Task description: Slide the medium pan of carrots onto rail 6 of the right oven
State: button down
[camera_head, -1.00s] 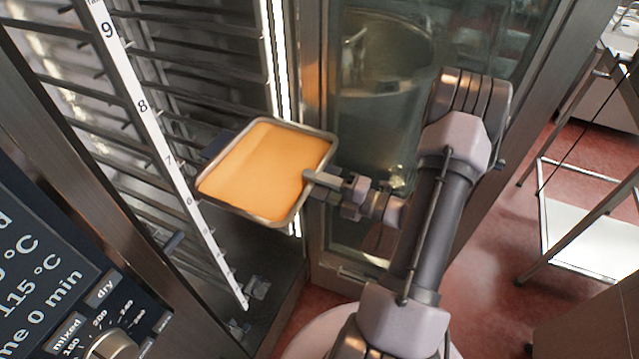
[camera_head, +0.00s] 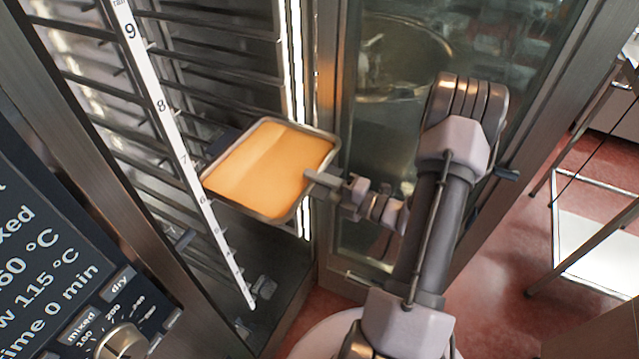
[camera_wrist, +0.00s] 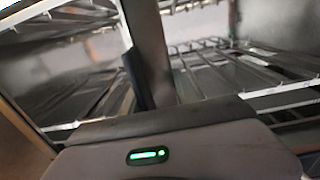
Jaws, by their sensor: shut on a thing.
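The medium pan of carrots (camera_head: 268,165) is a shallow metal pan with an even orange filling. My gripper (camera_head: 318,178) is shut on the pan's right rim in the head view. The pan is in the mouth of the right oven (camera_head: 225,60), with its left side near the numbered rail strip (camera_head: 182,150), around marks 6 and 7. I cannot tell whether it touches a rail. In the wrist view the oven's wire racks (camera_wrist: 215,65) show ahead; the jaws and the pan are hard to make out there.
The open glass oven door (camera_head: 385,120) stands close behind and beside my arm. The oven control panel (camera_head: 60,260) with its knob is at lower left. A steel table frame with a white lower shelf (camera_head: 600,240) stands at right on the red floor.

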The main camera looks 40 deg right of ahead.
aim_at(271, 170)
jog(key=shift+x, duration=1.2)
jog(key=shift+p+x, duration=0.5)
jog(key=shift+x, duration=1.5)
jog(key=shift+p+x, duration=0.3)
jog(key=shift+x, duration=1.7)
jog(key=shift+w+f, duration=0.1)
jog(key=shift+x, duration=1.2)
